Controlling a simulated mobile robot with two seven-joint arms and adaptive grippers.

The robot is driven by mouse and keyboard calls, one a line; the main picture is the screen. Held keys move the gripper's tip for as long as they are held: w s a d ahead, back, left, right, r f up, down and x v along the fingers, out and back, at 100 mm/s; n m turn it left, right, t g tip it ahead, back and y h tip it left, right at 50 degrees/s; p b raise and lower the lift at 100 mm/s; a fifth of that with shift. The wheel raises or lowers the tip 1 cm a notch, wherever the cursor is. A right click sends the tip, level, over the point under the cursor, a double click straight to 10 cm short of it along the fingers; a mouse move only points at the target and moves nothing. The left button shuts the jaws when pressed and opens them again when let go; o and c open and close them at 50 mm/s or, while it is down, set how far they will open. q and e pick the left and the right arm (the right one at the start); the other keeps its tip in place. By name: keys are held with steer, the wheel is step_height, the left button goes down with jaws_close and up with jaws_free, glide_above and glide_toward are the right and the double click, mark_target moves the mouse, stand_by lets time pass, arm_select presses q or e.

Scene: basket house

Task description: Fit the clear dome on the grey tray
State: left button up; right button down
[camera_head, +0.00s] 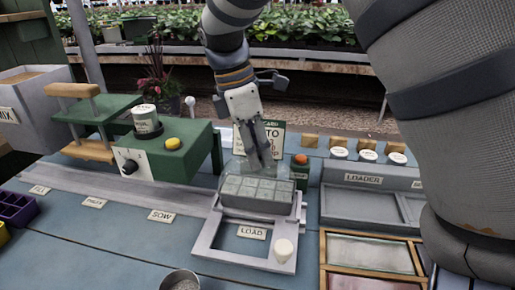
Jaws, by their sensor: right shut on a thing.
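The grey tray (257,207), with several square cells, sits at the back of a light grey frame on the blue bench. The clear dome (236,170) is faint and see-through over the tray; its edges are hard to make out. My right gripper (262,163) points down directly above the tray and is shut on the dome's top. Whether the dome's rim touches the tray, or is level with it, I cannot tell. My left gripper is not in view.
A light frame labelled LOAD (206,242) has a pale knob (284,249) at front right. A green machine (172,152) stands left, an orange-topped post (300,165) close right, and a LOADER rack (362,205) further right. A metal cup (181,281) is in front.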

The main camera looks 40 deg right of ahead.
steer(key=shift+f, duration=0.45)
stand_by(0.3)
steer(key=c, duration=0.8)
jaws_free()
steer(key=shift+c, duration=0.2)
steer(key=shift+r, duration=4.05)
steer(key=shift+f, duration=0.1)
